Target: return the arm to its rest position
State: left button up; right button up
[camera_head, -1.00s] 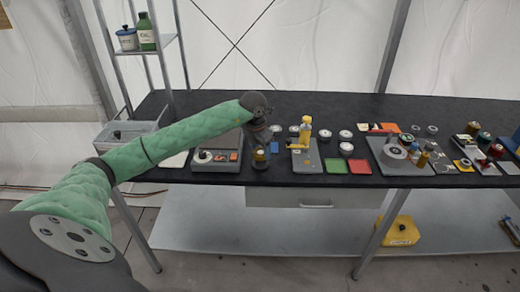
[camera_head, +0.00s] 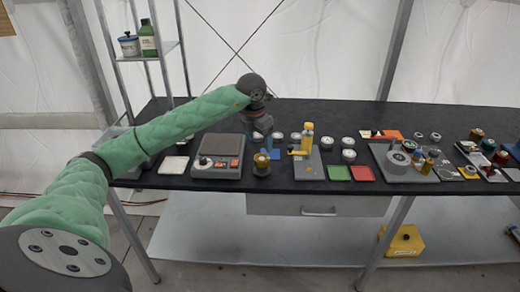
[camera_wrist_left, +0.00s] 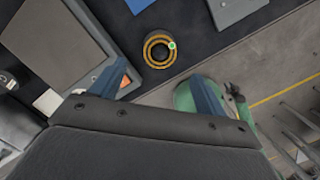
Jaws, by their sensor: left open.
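My left arm comes in from the left in the head view, sleeved in green, and reaches over the black table. Its left gripper (camera_head: 263,138) hangs above a small brass-coloured round piece (camera_head: 262,163) on the table. In the left wrist view the two blue-grey fingers of the left gripper (camera_wrist_left: 160,95) are spread apart with nothing between them. The round piece shows there as a dark-centred brass ring (camera_wrist_left: 160,49) beyond the fingers, apart from them. My right gripper is in neither view.
A scale (camera_head: 218,171) stands left of the gripper. A grey stand with a yellow upright (camera_head: 307,138) is to its right, near green (camera_head: 339,173) and red (camera_head: 361,174) squares. A shelf (camera_head: 150,48) with bottles rises at the left back. The space above the table's right part is clear.

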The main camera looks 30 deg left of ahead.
pick_arm(q)
jog(key=shift+r, duration=0.25)
jog(key=shift+d+f, duration=0.1)
dwell(0.3)
